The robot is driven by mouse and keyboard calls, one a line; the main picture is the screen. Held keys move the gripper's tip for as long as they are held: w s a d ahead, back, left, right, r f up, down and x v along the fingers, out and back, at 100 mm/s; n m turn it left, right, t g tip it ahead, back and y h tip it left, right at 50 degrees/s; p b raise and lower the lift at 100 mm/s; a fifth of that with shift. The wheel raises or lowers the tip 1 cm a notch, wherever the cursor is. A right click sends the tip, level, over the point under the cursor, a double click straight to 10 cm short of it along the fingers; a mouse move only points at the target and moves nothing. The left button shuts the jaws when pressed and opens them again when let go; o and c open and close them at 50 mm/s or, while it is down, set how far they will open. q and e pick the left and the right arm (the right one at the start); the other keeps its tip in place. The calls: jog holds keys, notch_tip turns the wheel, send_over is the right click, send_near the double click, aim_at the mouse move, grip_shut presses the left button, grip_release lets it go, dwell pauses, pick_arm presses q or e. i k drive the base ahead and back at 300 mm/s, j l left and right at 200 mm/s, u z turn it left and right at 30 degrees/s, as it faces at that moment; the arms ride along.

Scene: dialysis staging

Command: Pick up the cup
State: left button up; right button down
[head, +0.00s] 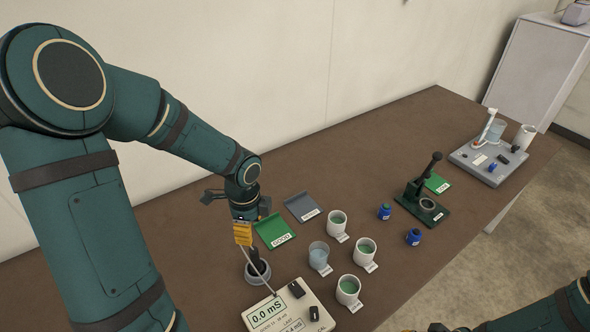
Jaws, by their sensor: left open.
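Several cups stand upright in a group on the brown table. Three are white with green contents: the back cup (337,223), the right cup (364,252) and the front cup (348,290). A clear, bluish cup (318,256) stands at the left of the group. Each has a small white label beside it. My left gripper (244,237) is open, left of the cups and apart from them, above a dark round holder (257,272). A yellow part shows at the gripper; its fingertips are hard to make out. My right gripper (440,328) is mostly cut off at the bottom edge.
A conductivity meter (288,310) reading 0.0 mS stands in front of the holder. A green GOOD tray (273,231) and a grey tray (303,207) lie behind. Blue bottles (414,237), a dark green press (424,204) and a grey station (490,160) stand right. Bare table lies between.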

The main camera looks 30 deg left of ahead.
aim_at(337, 219)
jog(key=k+l, duration=0.75)
jog(key=l, duration=0.2)
